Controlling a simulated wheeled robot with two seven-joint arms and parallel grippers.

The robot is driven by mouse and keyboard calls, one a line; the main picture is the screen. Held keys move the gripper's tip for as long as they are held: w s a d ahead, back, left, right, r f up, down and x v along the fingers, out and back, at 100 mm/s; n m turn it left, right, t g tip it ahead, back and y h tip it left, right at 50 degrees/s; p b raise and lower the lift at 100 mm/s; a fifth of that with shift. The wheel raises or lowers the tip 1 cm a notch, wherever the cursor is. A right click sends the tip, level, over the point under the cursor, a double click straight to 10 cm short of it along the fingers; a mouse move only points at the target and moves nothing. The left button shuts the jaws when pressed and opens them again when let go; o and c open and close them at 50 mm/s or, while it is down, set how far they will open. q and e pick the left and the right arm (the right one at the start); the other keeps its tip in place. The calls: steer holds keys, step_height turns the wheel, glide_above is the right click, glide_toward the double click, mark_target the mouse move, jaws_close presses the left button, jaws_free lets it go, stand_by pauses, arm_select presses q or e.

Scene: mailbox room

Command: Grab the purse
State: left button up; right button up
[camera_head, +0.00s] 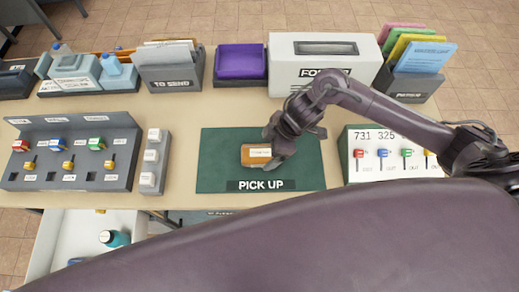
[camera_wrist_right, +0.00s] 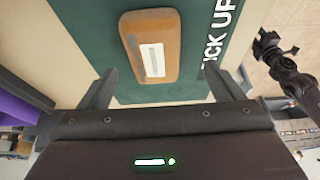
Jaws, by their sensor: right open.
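The likely purse is an orange-brown rounded case (camera_head: 256,155) with a white label, lying on the green PICK UP mat (camera_head: 218,142). In the right wrist view the case (camera_wrist_right: 149,46) lies just beyond the fingertips, roughly between their lines. My right gripper (camera_head: 280,143) is at the right end of the case in the head view and hides part of it. In the right wrist view this gripper (camera_wrist_right: 162,82) is open with nothing between its fingers. A dark arm end, apparently my left gripper (camera_wrist_right: 270,45), shows at the right of that view; its jaws are unclear.
A purple-topped tray (camera_head: 240,62), a white box (camera_head: 290,85) and a TO SEND holder (camera_head: 170,72) stand behind the mat. A switch panel (camera_head: 70,150) and white buttons (camera_head: 151,160) are to the left. A numbered panel (camera_head: 375,172) is close on the right.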

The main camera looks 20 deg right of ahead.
mark_target(262, 152)
steer(key=x, duration=0.2)
steer(key=p+x, duration=0.1)
steer(key=x, duration=0.1)
steer(key=shift+w+d, duration=0.15)
steer(key=shift+w, duration=0.2)
steer(key=shift+f, duration=0.6)
steer(key=shift+w, duration=0.1)
steer(key=c, duration=0.6)
arm_select(q)
steer(key=shift+w+a+r, duration=0.1)
steer(key=shift+w+r, duration=0.05)
steer(key=shift+r, duration=0.45)
arm_select(e)
steer(key=c, duration=0.5)
